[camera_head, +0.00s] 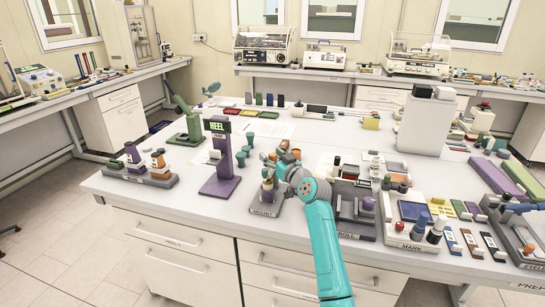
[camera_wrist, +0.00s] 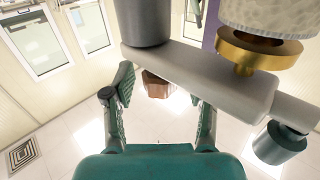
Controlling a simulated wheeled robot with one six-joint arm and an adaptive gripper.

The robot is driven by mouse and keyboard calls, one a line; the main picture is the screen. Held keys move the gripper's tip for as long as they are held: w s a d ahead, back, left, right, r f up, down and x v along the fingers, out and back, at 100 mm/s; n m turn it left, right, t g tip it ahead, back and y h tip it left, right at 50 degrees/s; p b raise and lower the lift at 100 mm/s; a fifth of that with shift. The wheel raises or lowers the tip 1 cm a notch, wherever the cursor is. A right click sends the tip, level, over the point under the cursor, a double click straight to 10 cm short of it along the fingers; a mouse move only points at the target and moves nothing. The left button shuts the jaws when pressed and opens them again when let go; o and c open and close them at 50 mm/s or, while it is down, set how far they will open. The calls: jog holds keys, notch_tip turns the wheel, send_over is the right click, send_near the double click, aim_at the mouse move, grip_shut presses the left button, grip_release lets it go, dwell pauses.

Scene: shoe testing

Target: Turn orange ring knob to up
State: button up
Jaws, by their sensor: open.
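In the wrist view, a brown-orange faceted knob (camera_wrist: 155,86) sits under a grey bar, just beyond and between the fingertips of my gripper (camera_wrist: 160,98). The fingers are spread apart, with a gap to the knob on each side, and do not visibly touch it. Its upper part is hidden by the bar, and I cannot read which way it is turned. In the head view, my gripper (camera_head: 276,168) is at the small fittings near the bench's front edge. An orange piece (camera_head: 284,145) shows just behind it; I cannot tell whether it is the same knob.
In the head view, a purple stand with a HEEL sign (camera_head: 218,160) and a bottle rack (camera_head: 152,178) stand left. Trays and blocks crowd the right; bare bench lies front left.

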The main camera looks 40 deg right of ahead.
grip_shut()
jog(key=shift+d+n+y, duration=0.1)
jog(key=shift+n+y, duration=0.3)
jog(key=shift+y, duration=0.2)
jog(key=shift+r+n+y, duration=0.1)
jog(key=shift+n+y, duration=1.3)
jog(key=shift+y, duration=0.8)
jog(key=shift+n+g+y, duration=0.9)
jog(key=shift+n+y, duration=0.4)
jog(key=shift+y, duration=0.9)
grip_release()
